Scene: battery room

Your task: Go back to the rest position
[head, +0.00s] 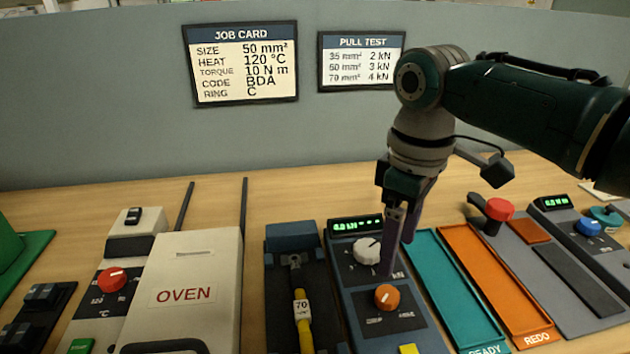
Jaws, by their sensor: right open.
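My right gripper (397,256) comes down from my right arm, which enters from the right. Its jaws are open and nothing shows between them. The fingers point down above the blue-grey pull tester (372,320), in front of the area by its white knob (367,250) and orange knob (387,297). I cannot tell whether the fingertips touch the panel. My left gripper is not in view.
A yellow cable (304,335) tagged 70 lies in a dark fixture (280,285) left of the tester. The oven (190,262) stands further left. A teal READY tray (450,285) and an orange REDO tray (495,280) lie right, both empty. The wall (90,110) stands behind.

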